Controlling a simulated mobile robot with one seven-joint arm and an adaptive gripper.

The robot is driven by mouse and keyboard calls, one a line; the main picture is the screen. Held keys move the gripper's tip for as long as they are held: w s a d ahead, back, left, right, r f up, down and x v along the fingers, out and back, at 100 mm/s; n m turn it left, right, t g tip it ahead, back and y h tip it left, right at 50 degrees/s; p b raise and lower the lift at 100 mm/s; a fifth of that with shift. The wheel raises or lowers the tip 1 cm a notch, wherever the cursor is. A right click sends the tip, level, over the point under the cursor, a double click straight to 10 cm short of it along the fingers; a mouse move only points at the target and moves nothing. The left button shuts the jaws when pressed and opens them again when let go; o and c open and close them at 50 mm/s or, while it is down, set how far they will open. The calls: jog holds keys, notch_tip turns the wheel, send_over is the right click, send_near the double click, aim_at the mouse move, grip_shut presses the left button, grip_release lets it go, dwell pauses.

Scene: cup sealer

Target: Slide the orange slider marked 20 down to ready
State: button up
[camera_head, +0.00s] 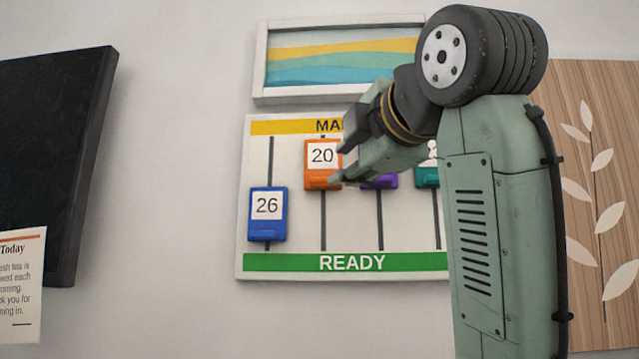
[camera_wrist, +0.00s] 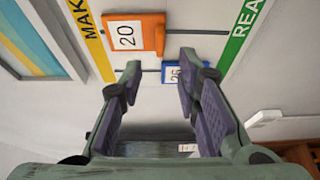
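The orange slider marked 20 (camera_head: 312,181) sits high on its vertical track, close below the yellow bar, in the head view. In the wrist view the orange slider (camera_wrist: 150,36) lies above the fingertips in the picture, towards the yellow end. The green READY bar (camera_head: 290,262) runs along the board's bottom and shows at upper right in the wrist view (camera_wrist: 238,40). My gripper (camera_head: 341,164) is open and empty, its fingertips by the orange slider's right edge in the head view. In the wrist view my gripper (camera_wrist: 160,72) has its fingers wide apart. Contact cannot be told.
The blue slider marked 26 (camera_head: 267,236) sits low on the left track, just above the green bar. A purple slider (camera_head: 380,182) and a teal slider (camera_head: 428,178) are partly hidden by my arm. A framed picture (camera_head: 330,64) hangs above. The orange slider's lower track (camera_head: 323,222) is clear.

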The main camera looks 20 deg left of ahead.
aim_at(325, 180)
jog(key=p+x, duration=0.3)
jog(key=x, duration=0.7)
jog(key=shift+a, duration=0.15)
grip_shut()
dwell(0.5)
